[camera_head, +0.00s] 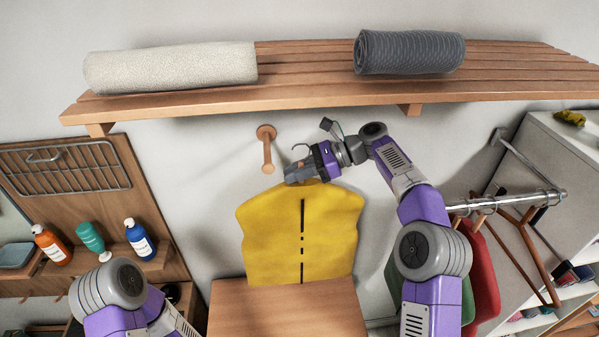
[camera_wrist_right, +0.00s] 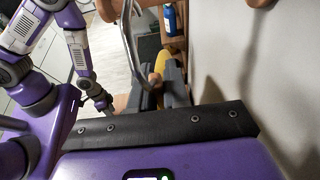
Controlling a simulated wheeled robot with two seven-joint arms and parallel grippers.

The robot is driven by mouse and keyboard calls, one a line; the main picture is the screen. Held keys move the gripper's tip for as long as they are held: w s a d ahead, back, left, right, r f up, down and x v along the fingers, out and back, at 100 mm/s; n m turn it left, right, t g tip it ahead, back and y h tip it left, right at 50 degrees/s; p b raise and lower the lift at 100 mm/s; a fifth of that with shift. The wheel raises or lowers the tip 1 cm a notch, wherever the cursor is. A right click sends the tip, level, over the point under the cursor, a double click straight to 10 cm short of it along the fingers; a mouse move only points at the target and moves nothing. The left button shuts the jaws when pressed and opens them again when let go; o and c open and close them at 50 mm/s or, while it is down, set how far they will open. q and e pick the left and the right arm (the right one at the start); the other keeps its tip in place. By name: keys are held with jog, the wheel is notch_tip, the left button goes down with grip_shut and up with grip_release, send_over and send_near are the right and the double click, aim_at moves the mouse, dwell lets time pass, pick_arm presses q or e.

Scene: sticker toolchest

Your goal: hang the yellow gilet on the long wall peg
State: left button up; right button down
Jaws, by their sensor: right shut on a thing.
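The yellow gilet (camera_head: 300,235) hangs upright below my right gripper (camera_head: 292,173), its dark front line facing the head camera. A thin metal hook (camera_head: 298,151) rises at the gripper, and it also shows large in the right wrist view (camera_wrist_right: 127,40). My right gripper is shut at the gilet's top, on what looks like its hanger. The wooden wall peg (camera_head: 267,152) sticks out just left of the hook; hook and peg look apart, though depth is hard to judge. My left arm shows, but its gripper (camera_wrist_right: 103,102) is small in the wrist view and its jaws are unclear.
A slatted wooden shelf (camera_head: 330,96) with a cream roll (camera_head: 170,67) and a grey roll (camera_head: 410,52) runs above the peg. A wooden surface (camera_head: 287,310) lies below the gilet. Bottles (camera_head: 139,240) stand at left; a metal rail (camera_head: 510,201) with hung clothes is at right.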

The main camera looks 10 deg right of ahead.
jog(key=shift+a, duration=3.5)
jog(key=shift+a+f, duration=0.4)
jog(key=shift+f, duration=0.35)
jog(key=c, duration=1)
grip_release()
jog(key=shift+f, duration=0.1)
jog(key=shift+c, duration=0.2)
jog(key=v, duration=0.7)
jog(key=shift+d, duration=0.25)
